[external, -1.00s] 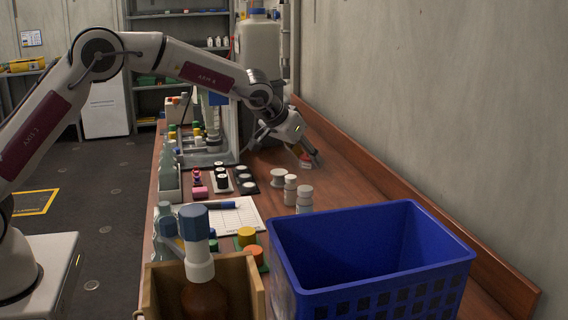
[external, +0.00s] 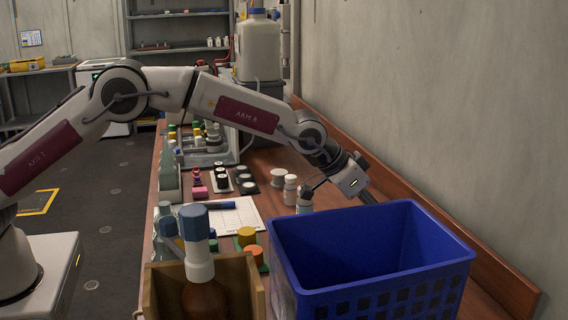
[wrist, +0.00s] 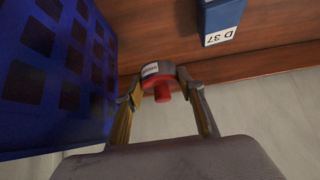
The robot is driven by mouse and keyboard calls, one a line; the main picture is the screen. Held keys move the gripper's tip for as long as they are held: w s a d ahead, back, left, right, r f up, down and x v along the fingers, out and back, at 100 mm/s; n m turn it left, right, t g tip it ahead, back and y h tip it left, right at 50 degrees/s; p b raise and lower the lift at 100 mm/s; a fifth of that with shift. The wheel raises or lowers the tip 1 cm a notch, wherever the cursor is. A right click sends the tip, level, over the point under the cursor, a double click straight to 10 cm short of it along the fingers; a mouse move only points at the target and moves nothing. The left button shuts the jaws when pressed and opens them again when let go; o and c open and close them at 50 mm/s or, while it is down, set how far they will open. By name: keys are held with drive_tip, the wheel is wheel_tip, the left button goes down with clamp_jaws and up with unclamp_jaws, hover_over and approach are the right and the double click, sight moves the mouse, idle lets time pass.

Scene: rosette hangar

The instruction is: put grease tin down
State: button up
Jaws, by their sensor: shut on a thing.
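The grease tin (wrist: 154,70) is a small round grey tin with a white label and a red part, in the wrist view. My gripper (wrist: 158,82) is shut on it, with one finger on each side. In the external view my gripper (external: 370,196) is right of the bench's middle, at the far edge of the blue crate. Its fingertips and the tin are hidden there behind the crate rim. The wooden bench (wrist: 270,25) shows beyond the tin; I cannot tell whether the tin touches it.
The blue crate (external: 375,283) stands close beside my gripper; its slotted wall (wrist: 55,80) fills the left of the wrist view. A blue block labelled D 37 (wrist: 221,18) is at the top. White bottles (external: 290,188) stand left of my gripper. A raised edge and wall bound the right.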

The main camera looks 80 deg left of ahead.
drive_tip(key=shift+f, duration=0.1)
idle(0.3)
drive_tip(key=shift+f, duration=3.05)
drive_tip(key=shift+f, duration=1.85)
drive_tip(key=shift+f, duration=0.2)
drive_tip(key=o, duration=1.3)
drive_tip(key=shift+c, duration=0.2)
drive_tip(key=shift+r, duration=0.1)
drive_tip(key=shift+s+r, duration=0.2)
drive_tip(key=shift+r, duration=0.2)
drive_tip(key=v, duration=1.1)
